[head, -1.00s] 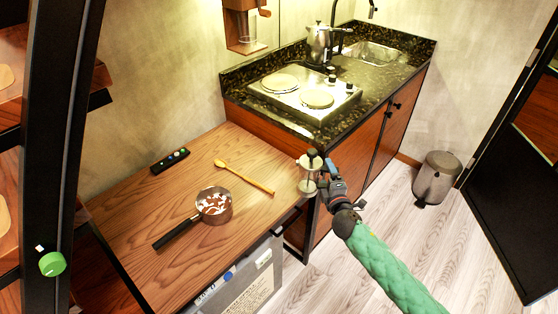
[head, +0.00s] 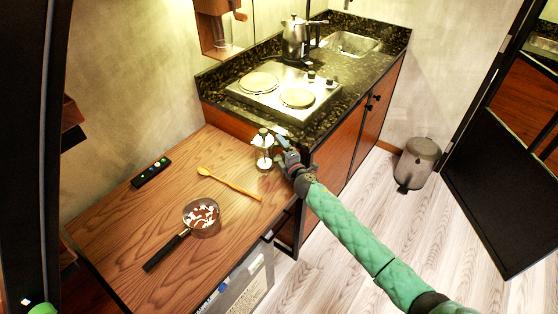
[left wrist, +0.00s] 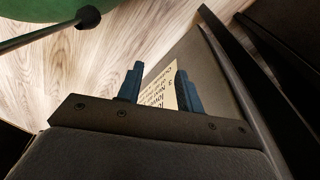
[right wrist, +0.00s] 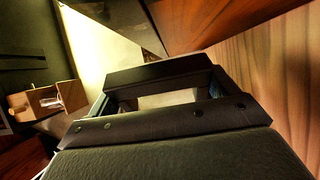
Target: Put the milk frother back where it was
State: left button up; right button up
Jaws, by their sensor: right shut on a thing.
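The milk frother (head: 264,152), a small clear jug with metal parts and a dark knob, is upright at the wooden table's far right corner, beside the counter. My right gripper (head: 281,153) is shut on its right side. I cannot tell whether its base touches the table. In the right wrist view, a pale patch (right wrist: 168,98) shows between the jaws, too close to make out. My left gripper (left wrist: 160,84) is open and empty, with a printed label beyond its fingers; it is not in the head view.
The stone counter (head: 325,120) holds a hob (head: 284,93) and a metal pot (head: 296,38). A bin (head: 417,164) stands on the floor.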

jog(key=shift+f, duration=1.45)
jog(key=shift+f+b, duration=0.35)
jog(key=shift+f, duration=0.35)
pick_arm(q)
jog(key=shift+d+r, duration=0.35)
jog(key=shift+r, duration=0.45)
jog(key=shift+w, duration=0.2)
pick_arm(e)
jog(key=shift+f, duration=0.15)
jog(key=o, duration=1.3)
pick_arm(q)
jog(key=shift+w+d+r, duration=0.1)
jog(key=shift+w+r, duration=0.05)
jog(key=shift+w, duration=0.05)
jog(key=shift+r, duration=0.1)
